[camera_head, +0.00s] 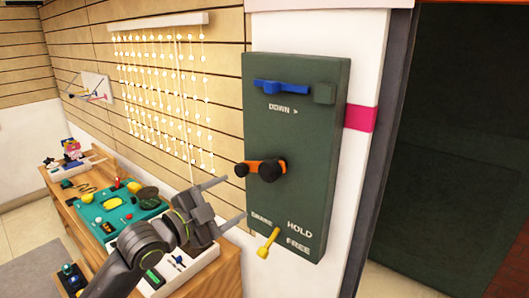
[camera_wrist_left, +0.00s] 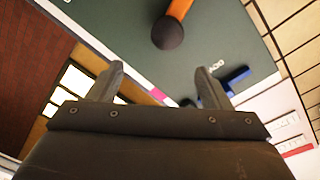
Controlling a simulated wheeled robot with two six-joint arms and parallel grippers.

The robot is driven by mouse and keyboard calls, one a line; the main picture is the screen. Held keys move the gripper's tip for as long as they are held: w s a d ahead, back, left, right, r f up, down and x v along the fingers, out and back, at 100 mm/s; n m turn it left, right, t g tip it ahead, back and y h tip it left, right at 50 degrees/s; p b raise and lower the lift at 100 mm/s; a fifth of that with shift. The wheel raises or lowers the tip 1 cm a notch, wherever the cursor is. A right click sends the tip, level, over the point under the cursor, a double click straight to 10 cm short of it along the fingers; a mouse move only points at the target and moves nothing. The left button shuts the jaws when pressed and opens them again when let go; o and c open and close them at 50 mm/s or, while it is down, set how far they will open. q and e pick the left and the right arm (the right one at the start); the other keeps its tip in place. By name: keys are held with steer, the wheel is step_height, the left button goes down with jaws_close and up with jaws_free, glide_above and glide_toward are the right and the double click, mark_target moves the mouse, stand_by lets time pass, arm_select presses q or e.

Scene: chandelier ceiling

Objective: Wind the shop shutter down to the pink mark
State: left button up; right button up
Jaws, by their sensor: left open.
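A dark green panel (camera_head: 300,190) stands on a white post. It carries a blue lever (camera_head: 281,87) above "DOWN >", an orange crank (camera_head: 262,161) with black knobs, and a yellow brake lever (camera_head: 267,244) near "HOLD" and "FREE", its end slanting down-left. The pink mark (camera_head: 361,118) is on the post, right of the panel. My left gripper (camera_head: 236,198) is open and empty, below the crank at the panel's left edge. In the left wrist view, a black knob (camera_wrist_left: 168,32) shows beyond the open fingers (camera_wrist_left: 160,73), apart from them. My right gripper is out of view.
A dark green surface (camera_head: 455,130) fills the opening at right; I cannot tell if it is the shutter. A wooden bench (camera_head: 90,225) at left holds a teal tray (camera_head: 105,222) and small items. String lights (camera_head: 160,85) hang on the slatted wall.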

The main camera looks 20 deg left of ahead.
mark_target(266, 175)
arm_select(q)
steer(key=w+d+n+p, duration=0.1)
steer(key=w+n+p, duration=0.2)
steer(key=w+p, duration=0.1)
steer(key=w+d+n+p, duration=0.2)
steer(key=w+n+p, duration=0.1)
steer(key=w, duration=0.2)
steer(key=w+d+n+y+p, duration=0.1)
steer(key=w+n+p, duration=0.3)
steer(key=shift+w+d+f+t+p, duration=0.1)
steer(key=shift+w+d+t+p, duration=0.25)
steer(key=shift+w+t, duration=0.05)
stand_by(0.5)
